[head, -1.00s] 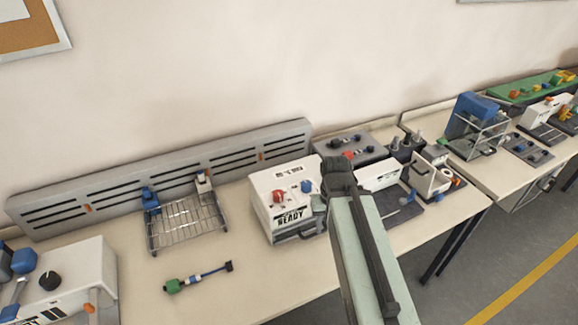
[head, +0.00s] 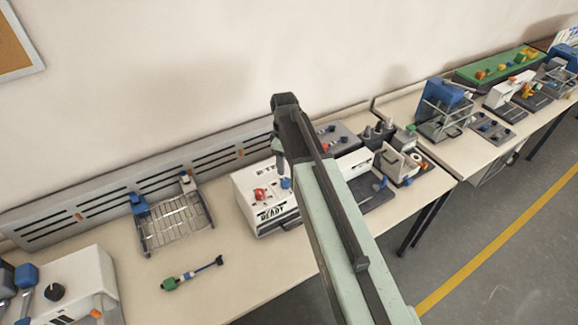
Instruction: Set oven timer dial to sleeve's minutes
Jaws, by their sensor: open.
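A white box (head: 246,194) marked READY, which may be the oven, stands on the near bench in the head view. It has a red knob (head: 260,194) and a blue knob (head: 285,183) on its sloped top. My gripper (head: 282,172) hangs down from the raised arm, open, just above or beside the blue knob. I cannot tell whether it touches it. My arm hides the box's right side. A knob's scale and any minutes mark are too small to read. No sleeve can be made out for certain.
A wire rack (head: 175,220) stands left of the box. A green-handled tool (head: 192,274) lies in front. Another white machine (head: 65,285) with a black knob is at lower left. A slotted grey panel (head: 100,205) runs behind.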

